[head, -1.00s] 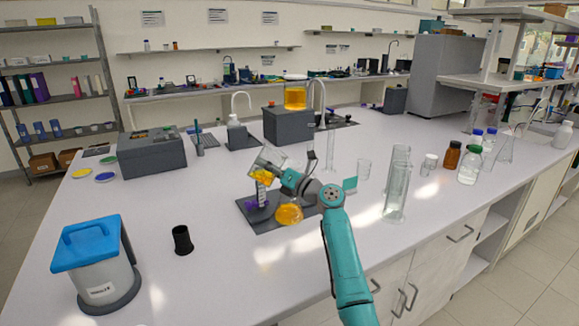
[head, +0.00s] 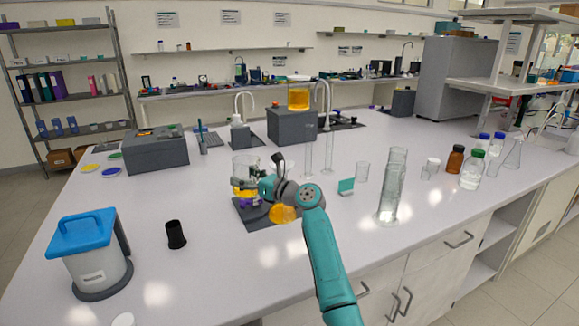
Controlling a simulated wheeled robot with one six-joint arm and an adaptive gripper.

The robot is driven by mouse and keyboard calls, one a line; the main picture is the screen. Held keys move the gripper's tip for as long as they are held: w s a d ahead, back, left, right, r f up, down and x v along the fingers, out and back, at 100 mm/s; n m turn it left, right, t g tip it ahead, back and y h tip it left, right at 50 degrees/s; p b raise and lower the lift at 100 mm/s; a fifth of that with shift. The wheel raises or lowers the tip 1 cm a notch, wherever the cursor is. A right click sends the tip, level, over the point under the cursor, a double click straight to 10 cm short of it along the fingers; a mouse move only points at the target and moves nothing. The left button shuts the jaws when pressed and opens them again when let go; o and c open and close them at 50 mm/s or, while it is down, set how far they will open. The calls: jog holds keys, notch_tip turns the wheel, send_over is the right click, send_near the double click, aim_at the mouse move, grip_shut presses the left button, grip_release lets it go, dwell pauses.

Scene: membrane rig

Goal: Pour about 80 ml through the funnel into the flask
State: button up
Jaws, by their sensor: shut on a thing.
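My gripper (head: 247,184) is shut on a clear glass beaker (head: 246,164) above the grey base of the rig (head: 252,222). The beaker looks nearly upright, and orange liquid shows low in it or just behind the fingers. A rounded glass flask (head: 284,213) with orange liquid stands at the right of the rig, partly behind my wrist. Purple parts of the rig show below the gripper. I cannot make out the funnel, which my gripper and arm may hide. No stream of liquid can be made out.
An orange-filled vessel (head: 298,96) stands on a grey box (head: 290,126) behind. A black cup (head: 176,235) and a blue-lidded container (head: 92,255) stand at left. The front bench between is mostly clear.

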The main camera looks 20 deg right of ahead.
jog(key=shift+a+f+n, duration=0.1)
jog(key=shift+a+n, duration=0.2)
jog(key=shift+n, duration=0.3)
jog(key=shift+s, duration=0.15)
dwell(3.3)
